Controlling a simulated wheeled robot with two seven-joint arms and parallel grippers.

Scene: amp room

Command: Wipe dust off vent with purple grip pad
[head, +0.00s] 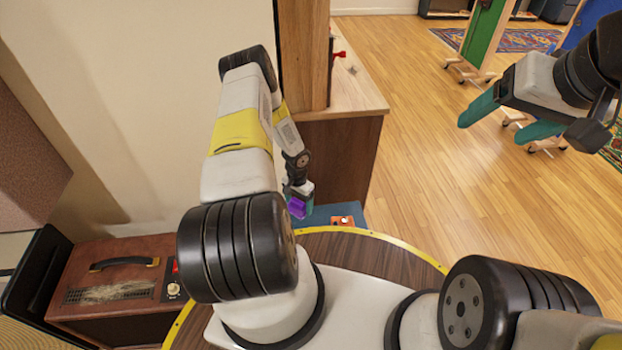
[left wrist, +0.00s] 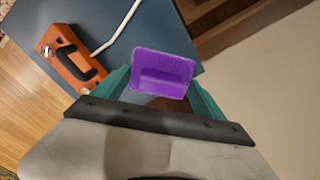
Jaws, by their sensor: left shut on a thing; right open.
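The purple grip pad (left wrist: 162,72) is held between the teal fingers of my left gripper (left wrist: 165,88) in the left wrist view. In the head view the pad (head: 297,208) shows small at the end of my left arm, above the blue surface by the wooden cabinet. The vent (head: 110,291) is a slotted grille with pale dust on top of the brown amp at the lower left. The left gripper is to the right of the vent and well apart from it. My right gripper (head: 512,118) is open and empty at the upper right, over the floor.
The brown amp (head: 75,262) has a black handle (head: 124,263) and a knob beside the vent. An orange box (left wrist: 68,55) with a dark handle and a white cable lie on the blue surface (left wrist: 145,30). A wooden cabinet (head: 335,160) stands behind. Open floor lies to the right.

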